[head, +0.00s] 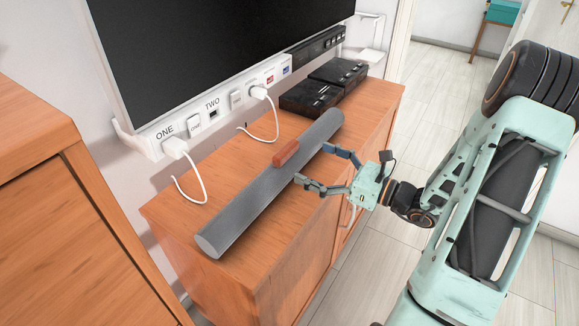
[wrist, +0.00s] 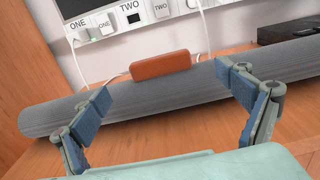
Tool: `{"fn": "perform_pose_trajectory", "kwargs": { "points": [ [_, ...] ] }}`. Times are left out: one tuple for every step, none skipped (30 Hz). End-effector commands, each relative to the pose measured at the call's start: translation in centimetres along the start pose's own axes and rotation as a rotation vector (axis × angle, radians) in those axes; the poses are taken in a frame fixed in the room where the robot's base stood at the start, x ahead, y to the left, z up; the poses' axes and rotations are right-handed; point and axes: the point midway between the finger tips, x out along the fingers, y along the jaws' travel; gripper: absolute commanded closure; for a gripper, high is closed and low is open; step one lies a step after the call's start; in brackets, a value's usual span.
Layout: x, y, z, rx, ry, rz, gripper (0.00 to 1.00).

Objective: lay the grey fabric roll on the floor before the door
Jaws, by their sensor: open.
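The grey fabric roll (head: 262,195) lies lengthwise on top of the wooden cabinet, below the screen. A reddish-brown block-like piece (head: 286,152) sits on the roll near its middle. My gripper (head: 312,166) is at the roll's right side, level with that piece, with its fingers spread. In the wrist view the roll (wrist: 200,92) runs across the picture, and the brown piece (wrist: 161,65) is between my open fingers (wrist: 165,88). I cannot tell whether the fingers touch the roll. The door the task names is not clearly shown.
The wooden cabinet (head: 215,170) carries black boxes (head: 310,95) at its far end. A wall strip (head: 212,112) with plugs and white cables is behind the roll. Another wooden cabinet (head: 60,200) stands at left. Pale floor (head: 440,120) is clear at right. A teal box (head: 503,12) stands far off.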

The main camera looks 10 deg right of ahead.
Motion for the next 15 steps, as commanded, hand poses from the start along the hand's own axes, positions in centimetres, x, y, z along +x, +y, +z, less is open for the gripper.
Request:
{"fn": "perform_pose_trajectory", "kwargs": {
  "points": [
    [0.9,0.1,-0.1,-0.001,-0.001,0.004,0.07],
    [1.4,0.1,-0.1,-0.001,-0.001,0.004,0.07],
    [1.9,0.0,-0.1,-0.001,0.0,0.002,0.07],
    [2.3,0.0,-0.1,-0.001,0.0,0.002,0.07],
    [2.5,0.0,-0.1,-0.001,0.0,0.001,0.07],
    [2.9,0.0,0.0,-0.001,0.0,0.0,0.07],
    [3.0,0.0,0.0,-0.001,0.0,0.0,0.07],
    [3.2,0.0,0.0,-0.001,0.0,0.0,0.07],
    [3.5,0.0,0.0,-0.001,0.0,0.001,0.07],
    [3.8,0.1,0.0,-0.001,0.0,0.001,0.07],
    [4.1,0.1,0.1,-0.002,0.0,0.001,0.07],
    [4.7,0.1,0.1,-0.002,-0.001,0.001,0.07],
    [5.2,0.2,0.1,-0.002,-0.001,0.003,0.07],
    [5.7,0.2,0.2,-0.002,-0.001,0.003,0.07],
    [6.3,0.2,0.2,-0.002,-0.001,0.002,0.07]
  ]
}}
